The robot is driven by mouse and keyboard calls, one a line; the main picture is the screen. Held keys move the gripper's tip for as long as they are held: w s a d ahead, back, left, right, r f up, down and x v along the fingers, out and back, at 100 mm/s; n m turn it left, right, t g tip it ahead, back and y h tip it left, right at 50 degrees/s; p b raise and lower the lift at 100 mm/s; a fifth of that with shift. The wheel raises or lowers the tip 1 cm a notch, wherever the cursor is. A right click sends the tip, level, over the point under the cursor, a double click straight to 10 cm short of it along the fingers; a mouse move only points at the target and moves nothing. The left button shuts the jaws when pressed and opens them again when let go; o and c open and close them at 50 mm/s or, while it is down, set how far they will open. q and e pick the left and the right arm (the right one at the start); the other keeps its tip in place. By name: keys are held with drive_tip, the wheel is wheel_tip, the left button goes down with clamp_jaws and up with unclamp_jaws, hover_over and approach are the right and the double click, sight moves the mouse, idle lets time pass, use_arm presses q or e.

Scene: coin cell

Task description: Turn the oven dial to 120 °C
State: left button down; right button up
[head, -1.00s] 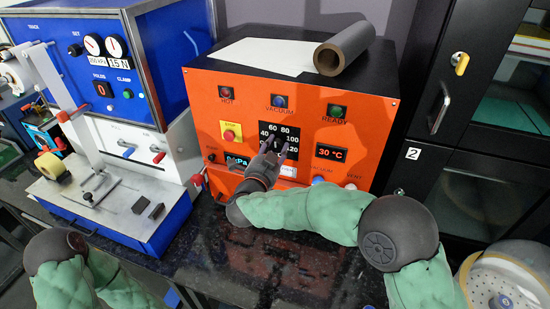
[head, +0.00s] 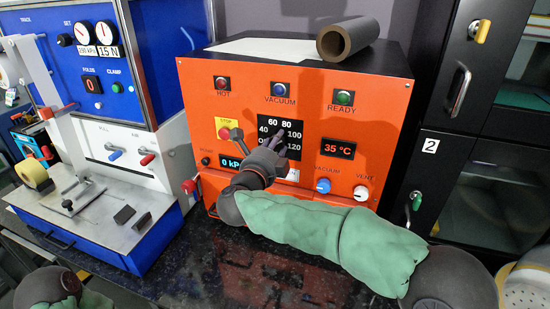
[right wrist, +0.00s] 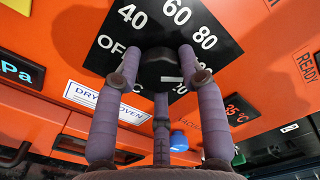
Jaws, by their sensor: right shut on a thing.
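The orange oven (head: 380,98) stands on the dark counter, with a black dial plate marked OFF, 40, 60, 80, 100 and 120. My right gripper (head: 277,141) is at the plate and covers most of the dial in the head view. In the right wrist view, the black dial (right wrist: 160,66) sits between the fingers of my right gripper (right wrist: 159,62), which is shut on it. A short white mark shows on the dial's face; I cannot tell which number it points to. The temperature display (head: 338,148) reads 35 °C. My left gripper is out of view.
A vacuum knob (head: 323,186) and a vent knob (head: 361,192) sit low on the oven front, near my right arm. A yellow stop switch (head: 223,126) is left of the dial. A roll (head: 347,39) lies on top. A blue machine (head: 135,75) stands at left.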

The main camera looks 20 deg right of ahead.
drive_tip(key=m+b, duration=0.4)
drive_tip(key=m, duration=0.8)
drive_tip(key=shift+f, duration=0.25)
idle(0.5)
drive_tip(key=o, duration=1.1)
drive_tip(key=shift+o, duration=0.2)
drive_tip(key=v, duration=1.2)
